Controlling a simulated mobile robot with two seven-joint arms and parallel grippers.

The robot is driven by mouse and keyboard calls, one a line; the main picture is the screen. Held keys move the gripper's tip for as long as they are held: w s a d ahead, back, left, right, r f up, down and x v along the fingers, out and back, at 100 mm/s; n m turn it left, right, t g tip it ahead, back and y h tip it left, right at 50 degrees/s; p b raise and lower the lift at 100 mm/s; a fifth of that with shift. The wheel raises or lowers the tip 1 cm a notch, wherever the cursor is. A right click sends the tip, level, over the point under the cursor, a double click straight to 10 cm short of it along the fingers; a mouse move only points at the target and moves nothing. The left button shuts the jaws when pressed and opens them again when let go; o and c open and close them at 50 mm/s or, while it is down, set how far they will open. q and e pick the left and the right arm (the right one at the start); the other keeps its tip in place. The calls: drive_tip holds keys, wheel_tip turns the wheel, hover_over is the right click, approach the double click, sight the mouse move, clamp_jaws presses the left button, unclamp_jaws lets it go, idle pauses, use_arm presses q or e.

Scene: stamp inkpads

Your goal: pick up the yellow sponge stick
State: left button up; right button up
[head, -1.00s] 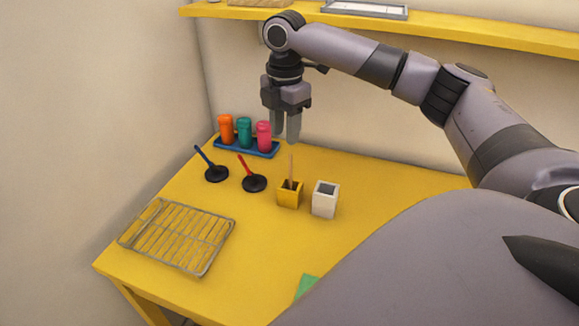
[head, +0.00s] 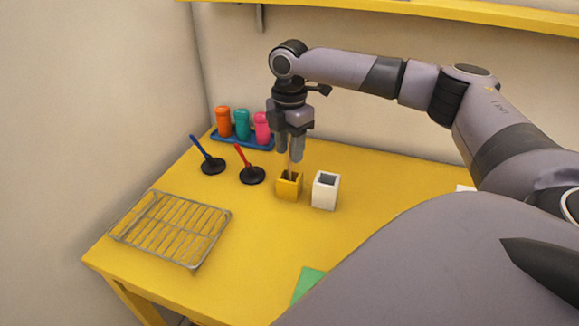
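The sponge stick (head: 291,169) is a thin, tan upright handle standing in a small square yellow cup (head: 288,190). Its lower end is hidden inside the cup, so I cannot see a sponge. My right gripper (head: 290,157) points down just above the cup. Its two fingers are apart, with the top of the stick between or just behind them; I see no clear grip on it. My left gripper is not in view.
A white square cup (head: 325,192) stands right of the yellow one. Red-handled (head: 251,175) and blue-handled (head: 211,165) black tools stand to the left. Behind is a blue tray (head: 229,140) with three bottles. A wire rack (head: 171,229) lies front left.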

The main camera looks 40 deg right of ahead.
clamp_jaws()
